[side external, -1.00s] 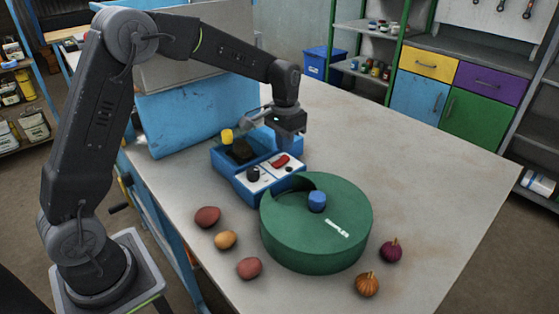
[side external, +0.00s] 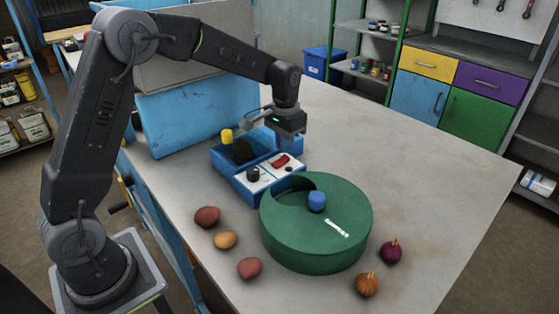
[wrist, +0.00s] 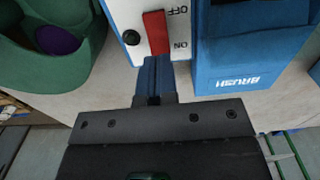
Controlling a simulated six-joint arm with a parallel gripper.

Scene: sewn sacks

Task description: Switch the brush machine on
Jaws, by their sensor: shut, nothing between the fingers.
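The blue brush machine (side external: 236,178) stands on the table, with a white panel carrying a red switch (side external: 281,161) and a black knob (side external: 253,174). In the wrist view the red switch (wrist: 156,32) lies between the printed words OFF at the far end and ON at the near end. Which end is pressed in I cannot tell. My gripper (wrist: 152,66) is shut and empty, its blue fingertips just short of the ON end of the switch. I cannot tell whether they touch the panel. In the side view my gripper (side external: 289,139) is over the panel's back edge.
A blue panel (side external: 190,120) stands behind. The table's right side is clear.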

